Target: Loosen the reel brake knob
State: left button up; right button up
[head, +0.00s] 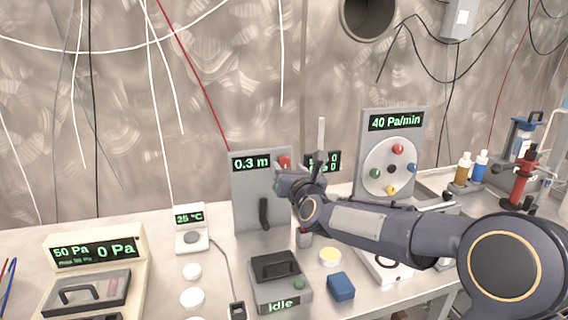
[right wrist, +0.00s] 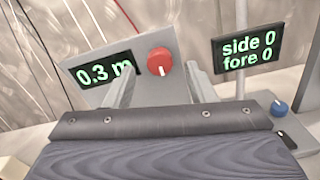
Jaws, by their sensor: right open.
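The red brake knob (right wrist: 160,62), with a white mark at its lower edge, sits on the grey reel panel (head: 250,196) beside a "0.3 m" display. In the head view the knob (head: 284,161) is partly hidden behind my right gripper (head: 287,178). In the right wrist view my right gripper (right wrist: 161,71) is open, one finger to each side of the knob in the picture. Gaps show between knob and fingers, so it is not gripped. The exact distance to the knob is unclear. My left gripper is not in view.
A "side 0 fore 0" display (right wrist: 247,50) on a post stands right of the panel. A black handle (head: 264,213) is on the panel's front. An "idle" box (head: 280,284), a blue block (head: 341,286) and a "40 Pa/min" panel (head: 418,131) stand nearby.

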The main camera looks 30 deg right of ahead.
aim_at(284, 161)
jog(key=shift+x, duration=1.3)
jog(key=c, duration=1)
jog(key=shift+o, duration=0.2)
